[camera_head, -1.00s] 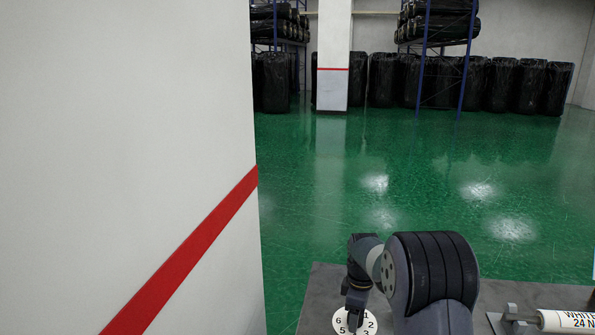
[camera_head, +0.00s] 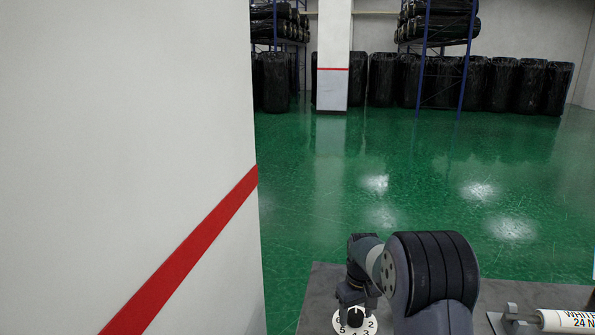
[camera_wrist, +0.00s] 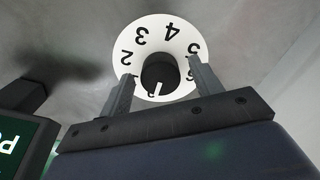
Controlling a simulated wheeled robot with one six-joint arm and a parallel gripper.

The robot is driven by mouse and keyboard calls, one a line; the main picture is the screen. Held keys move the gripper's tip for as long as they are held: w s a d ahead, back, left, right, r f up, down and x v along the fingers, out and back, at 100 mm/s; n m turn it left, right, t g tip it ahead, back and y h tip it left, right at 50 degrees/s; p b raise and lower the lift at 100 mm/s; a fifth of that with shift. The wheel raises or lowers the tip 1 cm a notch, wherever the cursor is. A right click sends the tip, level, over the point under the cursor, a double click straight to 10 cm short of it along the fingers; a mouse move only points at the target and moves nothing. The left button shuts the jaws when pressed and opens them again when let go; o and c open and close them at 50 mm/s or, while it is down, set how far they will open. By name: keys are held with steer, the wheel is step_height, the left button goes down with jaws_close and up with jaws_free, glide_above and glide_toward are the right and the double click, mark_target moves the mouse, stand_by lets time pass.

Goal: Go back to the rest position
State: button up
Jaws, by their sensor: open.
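A round white dial (camera_head: 371,324) with black numbers lies on the grey worktop (camera_head: 317,299), with a black knob (camera_head: 355,317) at its centre. In the wrist view the dial (camera_wrist: 160,28) and knob (camera_wrist: 158,70) are near the top centre. The knob's white mark points toward the bottom of that picture. My gripper (camera_wrist: 161,72) is open and empty. Its two fingers appear on either side of the knob, with a gap on each side; how far above it they are is hard to tell. In the head view my gripper (camera_head: 357,297) is just above the dial, partly covering it.
A white cylinder with lettering (camera_head: 570,321) lies in a holder at the right of the worktop. A white wall with a red stripe (camera_head: 130,150) fills the left. Green floor (camera_head: 420,180) is clear toward racks and black wrapped rolls (camera_head: 440,82). A green-lit screen (camera_wrist: 18,140) shows lower left.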

steer(key=m, duration=0.6)
stand_by(0.4)
